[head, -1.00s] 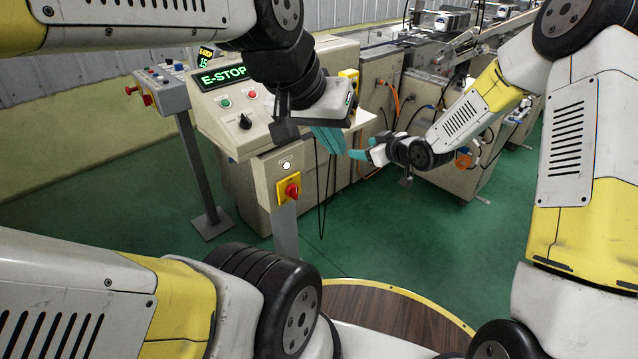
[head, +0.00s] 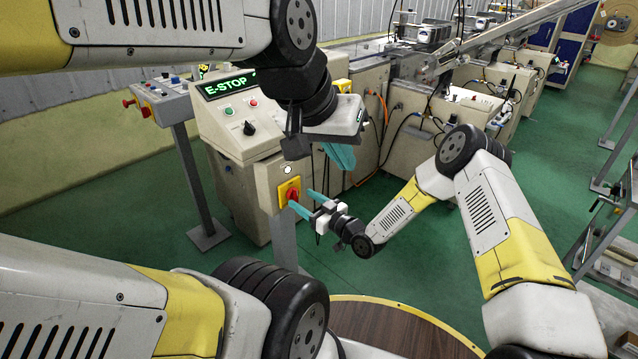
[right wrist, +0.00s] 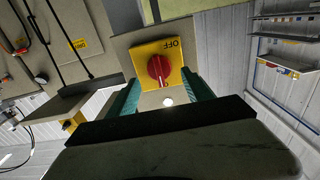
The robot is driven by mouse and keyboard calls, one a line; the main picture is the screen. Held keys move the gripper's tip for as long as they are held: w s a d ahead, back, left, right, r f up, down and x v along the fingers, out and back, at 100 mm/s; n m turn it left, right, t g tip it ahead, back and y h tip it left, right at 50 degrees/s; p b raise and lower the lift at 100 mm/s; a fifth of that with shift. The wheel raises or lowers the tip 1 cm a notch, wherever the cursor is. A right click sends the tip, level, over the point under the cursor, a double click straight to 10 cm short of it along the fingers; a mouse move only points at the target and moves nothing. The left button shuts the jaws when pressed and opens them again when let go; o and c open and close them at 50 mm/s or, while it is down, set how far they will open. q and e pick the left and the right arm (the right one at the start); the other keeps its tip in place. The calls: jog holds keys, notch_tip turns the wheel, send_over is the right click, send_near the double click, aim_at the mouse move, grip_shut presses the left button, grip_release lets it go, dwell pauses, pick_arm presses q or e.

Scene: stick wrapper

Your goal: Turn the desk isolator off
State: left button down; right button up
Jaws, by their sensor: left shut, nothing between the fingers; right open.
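The desk isolator is a red rotary knob (head: 292,192) on a yellow plate (head: 284,186), mounted on a grey post in front of the control desk. In the right wrist view the knob (right wrist: 158,67) sits on the yellow plate, with the word OFF upside down at its upper edge. My right gripper (head: 301,198) is open, its teal fingers pointing at the isolator. In the right wrist view the fingers (right wrist: 164,84) lie on either side of the knob; contact cannot be told. My left gripper (head: 343,158) is shut and empty, hanging beside the desk, right of the isolator.
The control desk (head: 225,125) behind has a lit E-STOP display (head: 226,86), buttons and a black knob. A smaller button box on a post (head: 165,104) stands left. Machines with orange and black cables (head: 420,135) stand behind the arms.

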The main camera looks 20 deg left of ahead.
aim_at(294, 195)
jog(key=shift+x, duration=1.45)
grip_shut()
